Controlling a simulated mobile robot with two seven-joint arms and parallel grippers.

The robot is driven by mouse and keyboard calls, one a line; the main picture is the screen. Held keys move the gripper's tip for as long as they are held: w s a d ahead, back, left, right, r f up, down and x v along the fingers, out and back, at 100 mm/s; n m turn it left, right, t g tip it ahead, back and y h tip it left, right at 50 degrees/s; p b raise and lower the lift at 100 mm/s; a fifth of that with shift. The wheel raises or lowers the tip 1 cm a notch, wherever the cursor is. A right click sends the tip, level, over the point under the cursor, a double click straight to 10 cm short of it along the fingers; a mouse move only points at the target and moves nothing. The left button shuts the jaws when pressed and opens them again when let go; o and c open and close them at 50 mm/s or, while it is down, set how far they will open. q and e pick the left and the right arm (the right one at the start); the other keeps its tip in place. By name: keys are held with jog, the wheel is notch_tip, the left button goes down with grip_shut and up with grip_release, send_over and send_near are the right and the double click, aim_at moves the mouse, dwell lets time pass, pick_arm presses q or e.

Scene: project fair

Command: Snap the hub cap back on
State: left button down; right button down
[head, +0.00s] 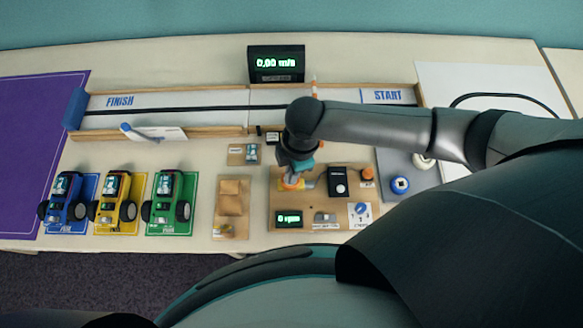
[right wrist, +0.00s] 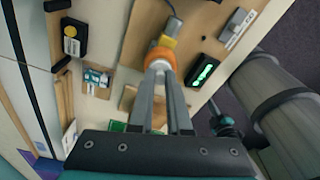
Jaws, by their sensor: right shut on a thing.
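My right gripper (head: 290,172) reaches down over the wooden test board (head: 330,210) in the head view. In the right wrist view its two fingers (right wrist: 160,72) come together at the tips, shut on a small pale round piece that appears to be the hub cap (right wrist: 158,65). An orange ring, apparently a wheel (right wrist: 159,53), lies right at the fingertips, beside a yellow motor block (right wrist: 168,42). The orange wheel also shows under the gripper in the head view (head: 291,184). Whether the cap touches or sits in the wheel cannot be told. My left gripper is not in view.
On the board are a rpm display (head: 289,219), a black box (head: 339,182) and a switch (head: 325,218). Blue, yellow and green cars (head: 163,203) stand at left. A wooden block tray (head: 232,200) is just left of the board. A track (head: 200,110) runs behind.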

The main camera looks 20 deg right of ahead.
jog(key=shift+c, duration=1.5)
grip_release()
notch_tip(320, 180, up, 7)
jog(key=p, duration=0.8)
grip_shut()
dwell(0.5)
